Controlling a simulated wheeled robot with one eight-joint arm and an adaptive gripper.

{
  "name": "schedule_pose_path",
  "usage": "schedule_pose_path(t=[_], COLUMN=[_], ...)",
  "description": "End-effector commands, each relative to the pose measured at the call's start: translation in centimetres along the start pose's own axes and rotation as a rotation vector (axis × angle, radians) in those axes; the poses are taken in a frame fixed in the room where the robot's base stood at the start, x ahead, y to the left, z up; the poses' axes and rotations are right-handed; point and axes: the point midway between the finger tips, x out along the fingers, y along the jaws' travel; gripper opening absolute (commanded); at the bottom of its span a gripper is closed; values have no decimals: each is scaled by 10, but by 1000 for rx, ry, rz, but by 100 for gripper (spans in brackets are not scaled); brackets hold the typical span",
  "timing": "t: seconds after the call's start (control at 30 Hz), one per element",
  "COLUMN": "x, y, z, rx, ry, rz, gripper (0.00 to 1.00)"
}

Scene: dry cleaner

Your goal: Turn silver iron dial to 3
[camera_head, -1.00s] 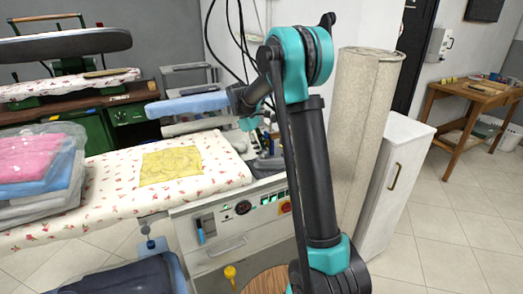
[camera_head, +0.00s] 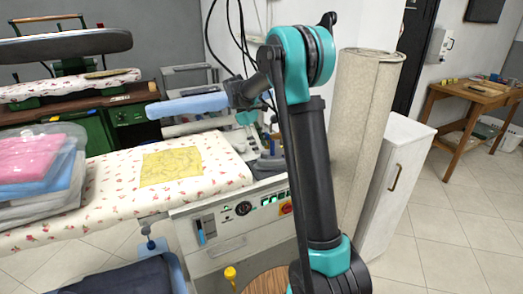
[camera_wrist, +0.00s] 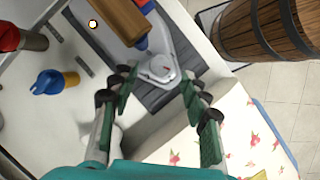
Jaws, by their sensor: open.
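The silver iron (camera_wrist: 184,50) rests on a dark grey ribbed pad (camera_wrist: 165,98) in the wrist view. It has a brown handle (camera_wrist: 122,20) and a pale round dial (camera_wrist: 158,68) with a small red mark. My gripper (camera_wrist: 158,84) is open, its dark green fingers on either side of the dial. The fingertips look close to the dial; I cannot tell whether they touch it. The numbers on the dial are too small to read. In the head view, my arm hides most of this area.
A yellow-and-blue bottle-like item (camera_wrist: 55,80) and a red-topped item (camera_wrist: 15,38) are left of the iron. A wooden barrel (camera_wrist: 265,25) stands at upper right. In the head view, a yellow cloth (camera_head: 171,166) lies on the flowered ironing board (camera_head: 110,185).

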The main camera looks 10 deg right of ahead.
Motion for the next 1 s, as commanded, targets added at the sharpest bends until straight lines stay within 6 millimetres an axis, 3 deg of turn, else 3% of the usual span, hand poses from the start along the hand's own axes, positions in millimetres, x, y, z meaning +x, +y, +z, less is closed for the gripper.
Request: schedule_pose_path(t=[0.2, 0.4, 0.6, 1.0], x=[-47, -78, -91, -95], y=[0, 0, 0, -6], z=[-1, -1, 0, -1], rx=[-1, -1, 0, -42], ry=[0, 0, 0, 13], rz=[0, 0, 0, 3], gripper=[46, 46, 46, 46])
